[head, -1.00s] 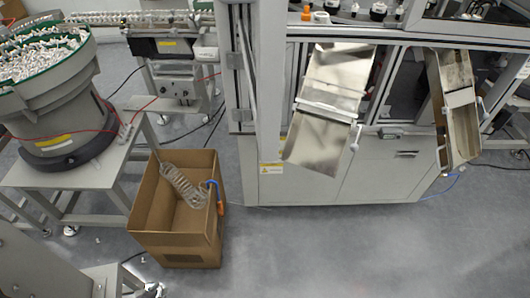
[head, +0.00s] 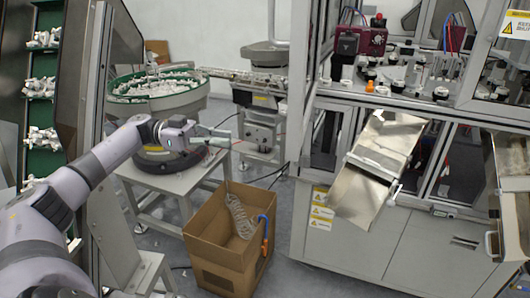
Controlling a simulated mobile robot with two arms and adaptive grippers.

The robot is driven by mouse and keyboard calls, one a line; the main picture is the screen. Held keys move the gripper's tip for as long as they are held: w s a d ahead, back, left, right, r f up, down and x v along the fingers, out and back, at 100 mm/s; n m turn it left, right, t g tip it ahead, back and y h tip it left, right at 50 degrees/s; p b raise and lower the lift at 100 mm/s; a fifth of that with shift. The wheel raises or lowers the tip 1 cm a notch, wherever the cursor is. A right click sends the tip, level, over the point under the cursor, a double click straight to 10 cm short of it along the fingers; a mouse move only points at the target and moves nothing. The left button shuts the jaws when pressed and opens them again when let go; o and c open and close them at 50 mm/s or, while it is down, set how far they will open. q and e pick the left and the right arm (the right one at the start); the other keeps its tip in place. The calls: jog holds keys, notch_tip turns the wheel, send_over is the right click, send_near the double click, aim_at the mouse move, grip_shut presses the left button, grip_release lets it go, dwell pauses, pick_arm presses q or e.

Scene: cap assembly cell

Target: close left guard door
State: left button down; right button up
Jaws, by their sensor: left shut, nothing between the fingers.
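The left front opening of the cap cell is uncovered, and red units (head: 372,41) inside it show plainly. A tall grey upright (head: 301,75) stands at the cell's left corner. The left guard door looks open there, seen nearly edge-on; I cannot clearly tell its frame from the post. My left gripper (head: 226,138) is shut and empty. It is in front of the bowl feeder, left of the upright and apart from it. My right gripper is not in view.
The bowl feeder (head: 158,91) stands on a grey table behind my left arm. A cardboard box (head: 226,261) with a clear coiled hose is on the floor before the cell. Metal chutes (head: 377,165) stick out from the cell front. Floor shows between box and cell.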

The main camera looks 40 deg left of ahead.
pick_arm(q)
jog(key=p+x, duration=0.5)
jog(key=x, duration=0.8)
jog(key=shift+w, duration=0.25)
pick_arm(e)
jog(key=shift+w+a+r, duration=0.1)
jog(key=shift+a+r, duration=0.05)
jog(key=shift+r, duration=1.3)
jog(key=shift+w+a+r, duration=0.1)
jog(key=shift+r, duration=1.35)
pick_arm(q)
jog(key=shift+w+f, duration=0.1)
jog(key=shift+f, duration=0.05)
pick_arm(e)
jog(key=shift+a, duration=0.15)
